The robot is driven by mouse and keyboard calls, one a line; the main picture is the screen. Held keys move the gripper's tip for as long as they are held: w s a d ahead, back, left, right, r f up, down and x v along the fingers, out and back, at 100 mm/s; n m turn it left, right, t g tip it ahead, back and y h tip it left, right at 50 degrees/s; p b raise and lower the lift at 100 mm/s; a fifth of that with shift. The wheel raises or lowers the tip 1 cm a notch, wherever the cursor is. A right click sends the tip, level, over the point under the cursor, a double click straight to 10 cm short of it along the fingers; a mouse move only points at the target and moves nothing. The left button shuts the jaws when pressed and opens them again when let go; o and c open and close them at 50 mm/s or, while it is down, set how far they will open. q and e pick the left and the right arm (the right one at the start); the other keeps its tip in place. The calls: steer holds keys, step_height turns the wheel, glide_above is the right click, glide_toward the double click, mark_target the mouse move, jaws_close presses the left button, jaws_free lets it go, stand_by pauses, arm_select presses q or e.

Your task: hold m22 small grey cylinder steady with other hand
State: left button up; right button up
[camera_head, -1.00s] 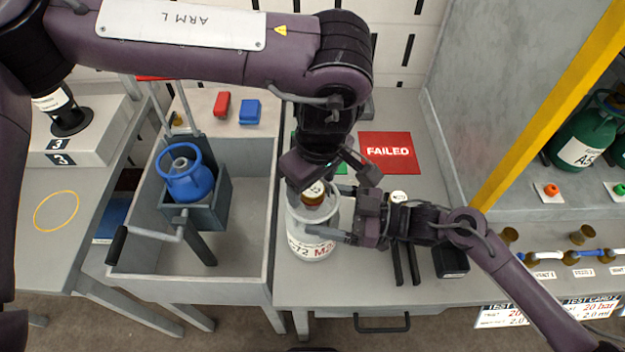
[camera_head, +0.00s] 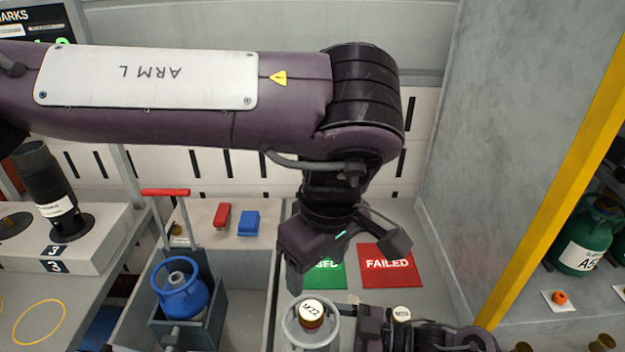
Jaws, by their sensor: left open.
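The small grey cylinder (camera_head: 290,327) stands at the bottom edge of the view, with a pale collar and a brass valve top (camera_head: 311,314). Its body and label are cut off below. My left gripper (camera_head: 343,262) is above and behind it, pointing down, with its fingers spread apart and nothing between them. My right gripper (camera_head: 368,326) is low, just right of the cylinder's collar. Its fingers are mostly cropped by the frame edge, so its grip on the cylinder does not show clearly.
A red FAILED mat (camera_head: 388,264) and a partly covered green mat (camera_head: 326,274) lie behind the cylinder. A blue cylinder (camera_head: 181,296) sits in a trolley at left. A yellow post (camera_head: 560,180) and grey wall (camera_head: 480,130) bound the right side.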

steer(key=o, duration=1)
steer(key=shift+s+f, duration=0.15)
steer(key=shift+f, duration=0.25)
steer(key=shift+c, duration=0.2)
steer(key=shift+o, duration=0.6)
steer(key=shift+r, duration=0.2)
